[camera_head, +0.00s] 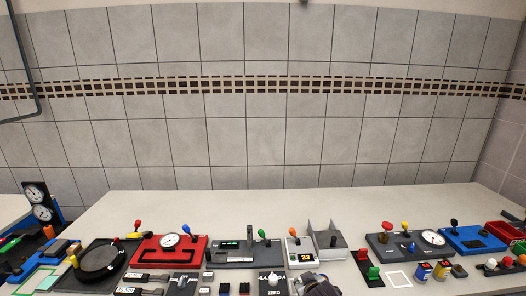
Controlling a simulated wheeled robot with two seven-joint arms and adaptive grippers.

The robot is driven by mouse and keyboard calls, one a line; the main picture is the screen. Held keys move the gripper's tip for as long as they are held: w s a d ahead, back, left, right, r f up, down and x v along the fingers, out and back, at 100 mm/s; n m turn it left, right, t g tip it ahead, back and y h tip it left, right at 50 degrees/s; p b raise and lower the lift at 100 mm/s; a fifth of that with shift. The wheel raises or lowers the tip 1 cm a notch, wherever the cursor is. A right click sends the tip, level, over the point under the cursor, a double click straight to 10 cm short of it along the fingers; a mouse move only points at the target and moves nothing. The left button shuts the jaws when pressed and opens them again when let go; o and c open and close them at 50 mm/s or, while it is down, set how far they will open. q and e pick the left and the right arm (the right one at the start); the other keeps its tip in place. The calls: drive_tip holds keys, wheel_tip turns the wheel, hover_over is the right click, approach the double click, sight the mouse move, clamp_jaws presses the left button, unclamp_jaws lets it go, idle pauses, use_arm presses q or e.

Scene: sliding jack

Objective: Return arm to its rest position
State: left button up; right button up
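A dark grey gripper part (322,286) shows at the bottom edge, just right of centre; it seems to be my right gripper. Only a small piece is in view, so its fingers and anything in them cannot be made out. It is at the near side of the table, right of the panel marked ZERO (273,281). My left gripper is not in view. A dark panel (232,255) with a green display and an upright grey post (249,236) stands at the table's middle. I cannot tell which device is the sliding jack.
A red panel with a gauge (145,254) and a black round dish (97,258) stand to the left. A grey open-topped box (328,242) stands right of centre. A gauge panel (408,245) and a blue panel (472,240) are at right. The table's back strip (270,205) is clear.

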drive_tip(key=shift+s+d+f+m+g, duration=0.3)
drive_tip(key=shift+s+d+f+g, duration=0.85)
drive_tip(key=shift+s, duration=2.8)
drive_tip(key=shift+s+d+f+m+g, duration=0.45)
drive_tip(key=shift+s+d, duration=1.25)
drive_tip(key=shift+s, duration=2.3)
drive_tip(key=shift+s+d+f+m+g, duration=0.15)
drive_tip(key=shift+s+d+f+g, duration=0.95)
drive_tip(key=shift+s, duration=2.85)
wheel_tip(320, 180, down, 32)
drive_tip(key=s+g, duration=0.2)
drive_tip(key=s+d+f, duration=0.2)
drive_tip(key=s+f, duration=0.8)
drive_tip(key=s, duration=0.1)
drive_tip(key=s+d+f, duration=0.2)
drive_tip(key=s+f, duration=0.8)
drive_tip(key=s, duration=0.1)
drive_tip(key=shift+s+d+f+g, duration=0.2)
drive_tip(key=shift+s+d+g, duration=0.1)
drive_tip(key=shift+s+g, duration=0.1)
